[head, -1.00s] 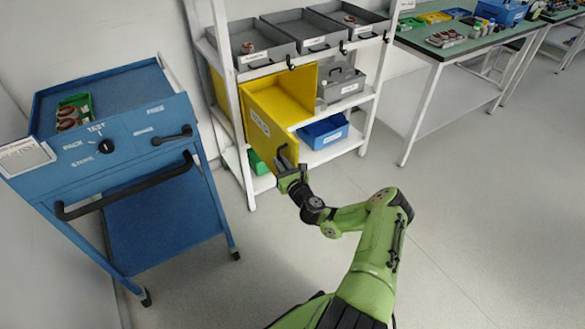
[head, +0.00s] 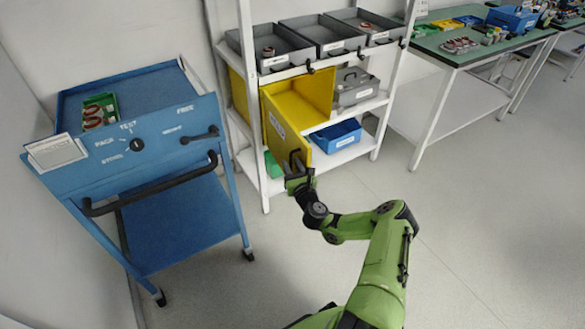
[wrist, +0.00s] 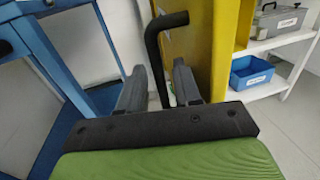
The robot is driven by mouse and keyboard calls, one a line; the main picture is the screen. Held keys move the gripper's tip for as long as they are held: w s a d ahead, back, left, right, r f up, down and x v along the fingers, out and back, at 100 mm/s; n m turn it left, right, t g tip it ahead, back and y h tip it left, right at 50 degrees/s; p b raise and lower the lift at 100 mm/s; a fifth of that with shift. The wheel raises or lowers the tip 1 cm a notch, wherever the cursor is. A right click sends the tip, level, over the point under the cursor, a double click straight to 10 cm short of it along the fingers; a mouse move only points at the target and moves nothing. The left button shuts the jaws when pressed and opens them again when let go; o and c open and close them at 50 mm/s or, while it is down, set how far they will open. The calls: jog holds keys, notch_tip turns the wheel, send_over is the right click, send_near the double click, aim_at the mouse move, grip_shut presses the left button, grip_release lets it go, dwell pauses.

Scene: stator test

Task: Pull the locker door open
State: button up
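The yellow locker (head: 308,92) stands on the shelf rack's middle level. Its door (head: 280,128) is hinged at the left and stands wide open, swung out towards me, with the inside in view. A dark bar handle (head: 296,160) is near the door's free edge. The handle also shows in the wrist view (wrist: 155,50), where it passes between the fingers of my gripper (wrist: 160,85). The fingers are apart, one on each side of the bar, with narrow gaps beside it. In the head view my gripper (head: 297,178) is at the door's free end.
A blue cart (head: 180,220) with dark handles stands left of the door. Grey bins (head: 320,38) fill the rack's top. A grey toolbox (head: 355,86) and blue bin (head: 337,135) sit right of the locker. A green-topped workbench (head: 470,48) is at right. The floor in front is clear.

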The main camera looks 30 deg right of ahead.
jog(key=shift+s+f, duration=0.1)
jog(key=shift+s+a, duration=0.1)
jog(key=shift+s, duration=0.1)
jog(key=p+v, duration=0.4)
jog(key=v, duration=1.1)
jog(key=shift+s, duration=0.15)
